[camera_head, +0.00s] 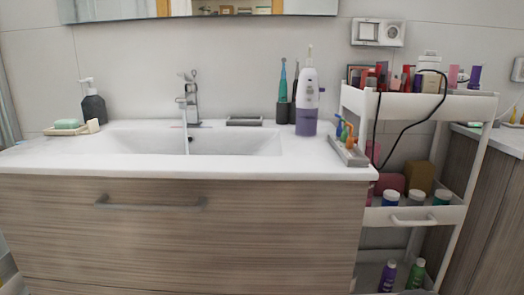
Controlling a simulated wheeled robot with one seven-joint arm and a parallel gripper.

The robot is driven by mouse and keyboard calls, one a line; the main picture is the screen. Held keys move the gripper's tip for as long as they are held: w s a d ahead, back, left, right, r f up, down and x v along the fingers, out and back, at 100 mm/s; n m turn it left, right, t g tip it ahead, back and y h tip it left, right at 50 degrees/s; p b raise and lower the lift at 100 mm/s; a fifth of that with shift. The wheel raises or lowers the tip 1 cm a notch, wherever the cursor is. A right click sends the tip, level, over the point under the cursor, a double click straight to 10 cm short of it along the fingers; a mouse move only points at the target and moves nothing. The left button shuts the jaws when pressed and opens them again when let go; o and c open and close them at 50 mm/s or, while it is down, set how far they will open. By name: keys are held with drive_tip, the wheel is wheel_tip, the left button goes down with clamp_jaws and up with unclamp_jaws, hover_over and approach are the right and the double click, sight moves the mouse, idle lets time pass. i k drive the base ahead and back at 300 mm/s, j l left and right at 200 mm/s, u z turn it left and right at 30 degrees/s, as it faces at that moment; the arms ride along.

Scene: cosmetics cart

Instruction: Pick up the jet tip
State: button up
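A grey tray (349,154) lies at the right front of the white counter. Small coloured pieces (346,134) stand in or beside it, blue, green and orange; they look like tips, but they are too small to tell for sure. A white and purple water flosser (307,104) stands upright just behind and left of the tray. A thin pale tip (309,54) points up from its top. I cannot tell which of these is the jet tip. My gripper is not in view.
A dark holder with toothbrushes (283,104) stands left of the flosser. The sink (230,142) and tap (190,98) are farther left. A white cart (440,100) crowded with cosmetics stands close on the right, with a dark cable (408,126) hanging across it. The counter's front edge is clear.

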sight(309, 61)
drive_tip(key=i+l+z, duration=0.15)
drive_tip(key=z, duration=0.25)
drive_tip(key=i+z, duration=0.35)
drive_tip(key=k, duration=0.05)
